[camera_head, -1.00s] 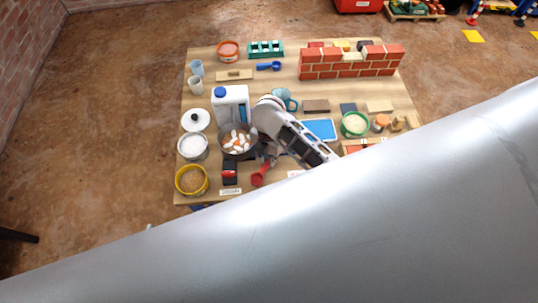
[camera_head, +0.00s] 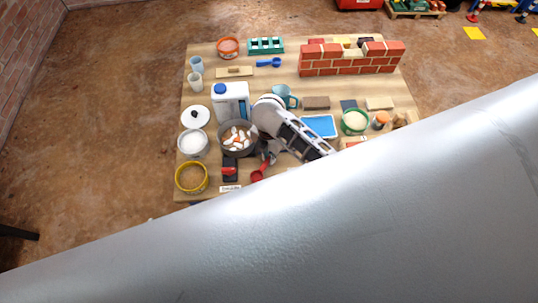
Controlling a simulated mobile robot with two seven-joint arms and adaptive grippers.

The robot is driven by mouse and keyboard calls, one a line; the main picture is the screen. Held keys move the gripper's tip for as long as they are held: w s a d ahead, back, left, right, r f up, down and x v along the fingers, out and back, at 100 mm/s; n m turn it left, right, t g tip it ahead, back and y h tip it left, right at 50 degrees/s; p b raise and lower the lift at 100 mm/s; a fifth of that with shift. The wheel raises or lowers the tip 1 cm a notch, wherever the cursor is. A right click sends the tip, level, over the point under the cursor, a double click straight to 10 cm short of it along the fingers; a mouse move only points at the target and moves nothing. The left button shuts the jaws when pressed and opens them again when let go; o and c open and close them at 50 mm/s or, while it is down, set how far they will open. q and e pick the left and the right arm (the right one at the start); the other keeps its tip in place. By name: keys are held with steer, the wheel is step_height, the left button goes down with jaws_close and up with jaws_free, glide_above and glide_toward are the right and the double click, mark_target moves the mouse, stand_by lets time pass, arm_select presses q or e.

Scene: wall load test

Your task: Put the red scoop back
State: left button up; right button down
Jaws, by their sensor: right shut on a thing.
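The red scoop (camera_head: 258,175) is at the front middle of the wooden table, right of the black pan handle. Its round bowl points toward the front, and its short handle runs up to my right gripper (camera_head: 268,157). My right gripper points down and is shut on the scoop's handle. The fingertips are small and partly hidden by my own wrist. I cannot tell whether the scoop touches the table. My left gripper is not in view.
A pan (camera_head: 250,149) of white and orange pieces stands just left of my right gripper. A yellow-rimmed tub (camera_head: 204,188), a white pot (camera_head: 193,154) and a blue-capped jug (camera_head: 231,106) stand nearby. A blue tray (camera_head: 320,126) and green bowl (camera_head: 354,132) lie right.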

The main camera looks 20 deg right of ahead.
steer(key=shift+f, duration=0.15)
steer(key=c, duration=2)
jaws_free()
steer(key=o, duration=0.4)
